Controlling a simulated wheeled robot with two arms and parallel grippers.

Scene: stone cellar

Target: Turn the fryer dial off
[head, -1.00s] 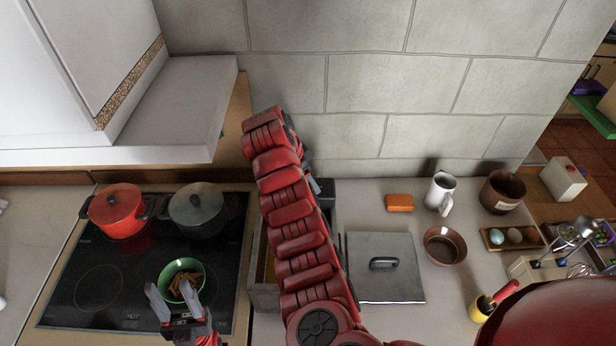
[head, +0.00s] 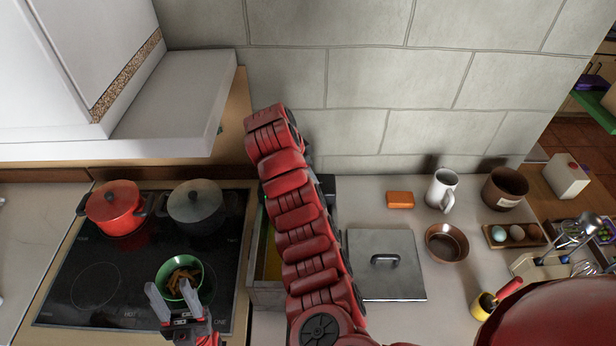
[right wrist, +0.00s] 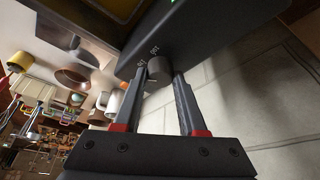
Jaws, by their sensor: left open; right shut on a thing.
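The fryer (head: 266,293) stands right of the hob, mostly behind my right arm in the head view. Its dark control box also fills the top of the right wrist view (right wrist: 200,30). The round dark dial (right wrist: 159,68) sits on that box, with small pale marks beside it that are too small to read. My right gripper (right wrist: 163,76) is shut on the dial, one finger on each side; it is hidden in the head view. My left gripper (head: 173,302) is open and empty, just in front of a green bowl (head: 165,278) of fries on the hob.
A red pot (head: 112,207) and a dark pot (head: 195,205) stand on the hob (head: 80,315). A metal lid (head: 400,285) lies right of the fryer. An orange block (head: 400,200), white mug (head: 441,190) and brown bowl (head: 436,240) stand beyond. The stone wall (head: 430,90) is close behind.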

